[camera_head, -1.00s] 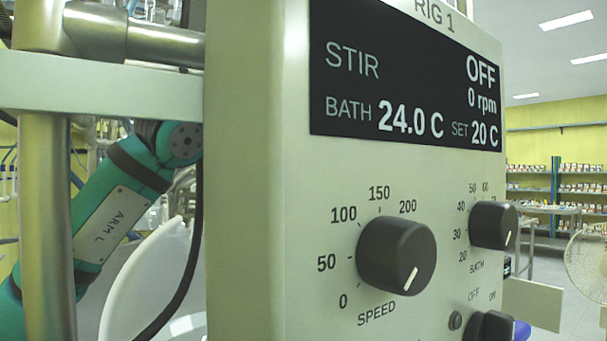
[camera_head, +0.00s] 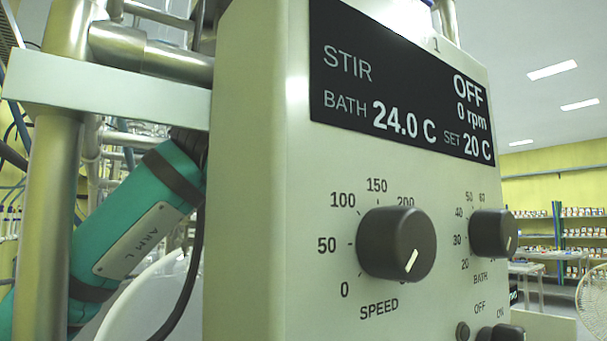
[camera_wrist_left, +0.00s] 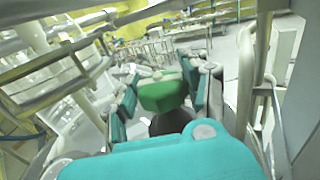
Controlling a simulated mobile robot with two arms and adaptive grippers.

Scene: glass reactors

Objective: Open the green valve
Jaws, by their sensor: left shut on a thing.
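The green valve (camera_wrist_left: 162,94) shows in the left wrist view as a green block-shaped handle. My left gripper (camera_wrist_left: 164,90) is shut on it, with one finger on each side of the handle. A dark part sits just below the handle in that view. How far the valve is turned cannot be told. In the head view the control box hides the valve and my left gripper; only my teal left arm shows behind the box. My right gripper is in neither view.
A control box (camera_head: 250,230) with a black display (camera_head: 400,85) reading STIR OFF fills the head view, close by. It has a speed knob (camera_head: 397,243) and a bath knob (camera_head: 492,233). A metal frame post (camera_head: 45,220) stands at the left. Glass and tubes lie left in the wrist view.

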